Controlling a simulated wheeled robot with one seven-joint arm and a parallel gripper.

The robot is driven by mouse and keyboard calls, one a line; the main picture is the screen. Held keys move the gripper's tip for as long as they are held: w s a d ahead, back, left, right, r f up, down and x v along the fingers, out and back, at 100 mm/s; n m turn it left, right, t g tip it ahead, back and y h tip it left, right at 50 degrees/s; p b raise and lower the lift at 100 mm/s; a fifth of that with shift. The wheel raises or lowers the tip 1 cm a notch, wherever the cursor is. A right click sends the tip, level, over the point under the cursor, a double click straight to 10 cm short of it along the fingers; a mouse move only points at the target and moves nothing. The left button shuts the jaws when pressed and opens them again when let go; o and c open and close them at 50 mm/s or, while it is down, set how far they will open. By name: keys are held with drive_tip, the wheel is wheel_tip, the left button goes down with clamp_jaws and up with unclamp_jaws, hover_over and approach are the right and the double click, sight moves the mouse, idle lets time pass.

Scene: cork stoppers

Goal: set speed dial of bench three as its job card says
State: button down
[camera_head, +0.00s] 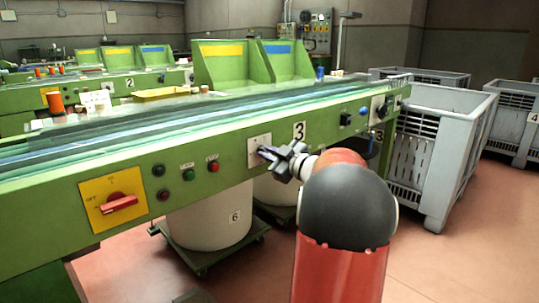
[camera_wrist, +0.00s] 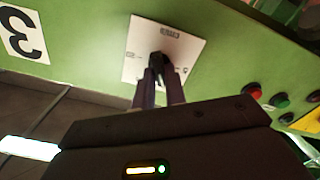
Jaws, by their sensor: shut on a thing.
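The speed dial is a dark knob (camera_wrist: 157,62) on a white plate (camera_wrist: 135,50) on the green front of bench three. The plate also shows in the head view (camera_head: 258,143), just left of and below the number 3 label (camera_head: 299,131). My gripper (camera_wrist: 159,78) is at the plate with its two fingers shut on the knob. In the head view my gripper (camera_head: 266,152) hides the knob. The plate's markings are too blurred to read. The job card cannot be made out for certain; small white cards (camera_head: 96,101) stand on the bench top at the left.
Left of the plate are a red button (camera_head: 213,166), a green button (camera_head: 188,175) and a yellow panel with a red switch (camera_head: 119,203). A white drum (camera_head: 207,222) stands on a dolly below. Grey crates (camera_head: 440,150) stand at the right. Red floor is open in front.

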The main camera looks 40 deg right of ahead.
drive_tip(key=shift+f, duration=0.1)
drive_tip(key=n+b, duration=0.3)
drive_tip(key=n, duration=0.1)
drive_tip(key=n+b, duration=0.6)
drive_tip(key=n, duration=0.1)
drive_tip(key=shift+a+f+n, duration=0.1)
drive_tip(key=shift+f+n, duration=0.15)
drive_tip(key=shift+n, duration=0.35)
drive_tip(key=c, duration=1.4)
unclamp_jaws()
drive_tip(key=shift+r, duration=0.1)
drive_tip(key=shift+c, duration=0.2)
drive_tip(key=shift+s, duration=0.1)
drive_tip(key=s, duration=0.7)
drive_tip(key=shift+s+d, duration=0.3)
drive_tip(key=shift+s, duration=0.05)
